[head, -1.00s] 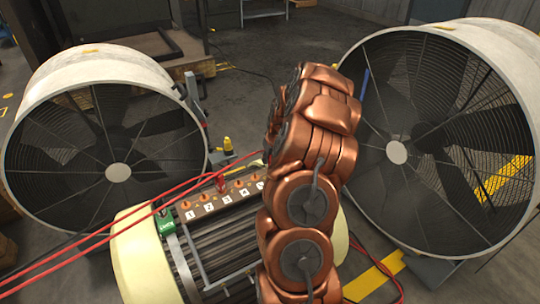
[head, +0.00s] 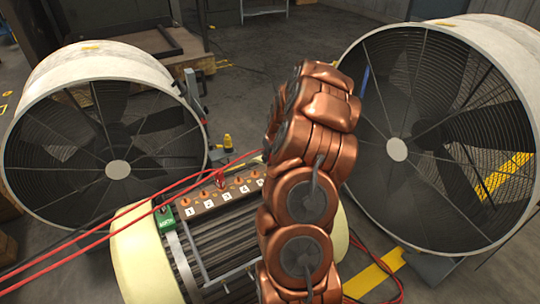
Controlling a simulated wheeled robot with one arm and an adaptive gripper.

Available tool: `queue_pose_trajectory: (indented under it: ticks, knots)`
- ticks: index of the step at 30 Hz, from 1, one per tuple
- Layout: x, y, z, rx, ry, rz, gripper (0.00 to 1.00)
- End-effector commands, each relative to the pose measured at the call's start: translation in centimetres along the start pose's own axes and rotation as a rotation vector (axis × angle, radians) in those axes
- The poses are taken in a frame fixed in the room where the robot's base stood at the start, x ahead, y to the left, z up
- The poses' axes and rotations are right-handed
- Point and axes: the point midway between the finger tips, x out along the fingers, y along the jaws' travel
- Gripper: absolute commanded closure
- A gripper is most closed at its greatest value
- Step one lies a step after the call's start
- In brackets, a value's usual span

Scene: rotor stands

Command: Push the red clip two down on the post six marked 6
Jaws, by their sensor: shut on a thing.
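A terminal strip (head: 207,204) lies along the top of the ribbed motor housing, with orange-topped posts and white number tags. Tags 1 to 5 show, with tag 5 close to my arm's edge. The post marked 6 is hidden behind my copper-coloured arm. One red clip (head: 220,180) stands on the strip near the post marked 3. Red cables run from the lower left across the strip and pass behind my arm. A second red clip cannot be made out. My gripper is hidden behind my own arm, so its jaws and what they touch do not show.
A large drum fan (head: 118,169) stands at the left and another (head: 397,150) at the right. A green block (head: 166,217) sits at the strip's left end. A small yellow-topped item (head: 228,143) stands behind the strip. Open floor lies beyond.

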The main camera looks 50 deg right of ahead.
Motion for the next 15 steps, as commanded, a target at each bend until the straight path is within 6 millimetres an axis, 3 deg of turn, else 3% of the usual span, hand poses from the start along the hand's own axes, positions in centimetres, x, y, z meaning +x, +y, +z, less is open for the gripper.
queue_pose_trajectory:
  ticks: [10,11,15]
  knots:
    - [0.42,0.01,0.17,0.000,0.000,0.000,1.00]
    - [0.41,0.01,0.16,0.000,0.000,0.000,0.71]
    - [0.38,0.00,0.15,0.000,0.000,0.000,0.57]
